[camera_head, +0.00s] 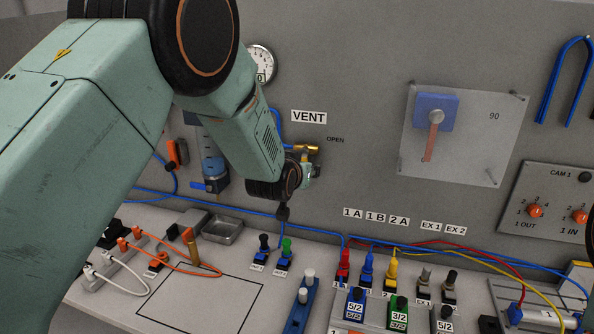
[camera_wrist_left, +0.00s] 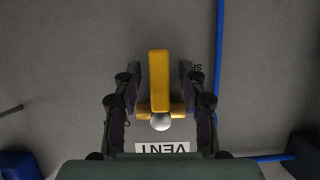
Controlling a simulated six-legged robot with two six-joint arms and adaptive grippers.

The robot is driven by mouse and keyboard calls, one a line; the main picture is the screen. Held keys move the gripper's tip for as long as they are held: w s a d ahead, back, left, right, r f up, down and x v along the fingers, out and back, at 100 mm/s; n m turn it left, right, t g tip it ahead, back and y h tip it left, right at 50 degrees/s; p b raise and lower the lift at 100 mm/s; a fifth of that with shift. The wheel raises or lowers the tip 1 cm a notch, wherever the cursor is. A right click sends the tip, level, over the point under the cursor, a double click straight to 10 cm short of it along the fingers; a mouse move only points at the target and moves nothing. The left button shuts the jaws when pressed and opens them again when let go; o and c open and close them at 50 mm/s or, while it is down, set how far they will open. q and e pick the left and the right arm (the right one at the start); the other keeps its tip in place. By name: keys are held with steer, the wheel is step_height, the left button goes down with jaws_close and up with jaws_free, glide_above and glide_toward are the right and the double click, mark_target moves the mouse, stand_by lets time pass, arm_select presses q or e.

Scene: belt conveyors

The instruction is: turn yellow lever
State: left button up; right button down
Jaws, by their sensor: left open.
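The yellow lever (camera_head: 305,149) is on the grey wall panel below the VENT label (camera_head: 309,117), with the word OPEN (camera_head: 335,140) to its right. My left gripper (camera_head: 307,172) is at the lever, and my wrist hides part of it. In the left wrist view the lever (camera_wrist_left: 159,82) stands upright in the picture, with a round pale knob (camera_wrist_left: 160,121) at its lower end. The open fingers of my left gripper (camera_wrist_left: 158,76) stand on either side of the lever, with a visible gap on both sides.
A blue tube (camera_wrist_left: 219,60) runs close beside the right finger in the left wrist view. A gauge (camera_head: 262,63) is above left on the panel. A clear plate with a red pointer (camera_head: 432,142) is to the right. Coloured valves and cables crowd the bench below.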

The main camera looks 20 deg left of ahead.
arm_select(q)
steer(key=v, duration=1.1)
steer(key=shift+s, duration=0.15)
steer(key=shift+r, duration=0.1)
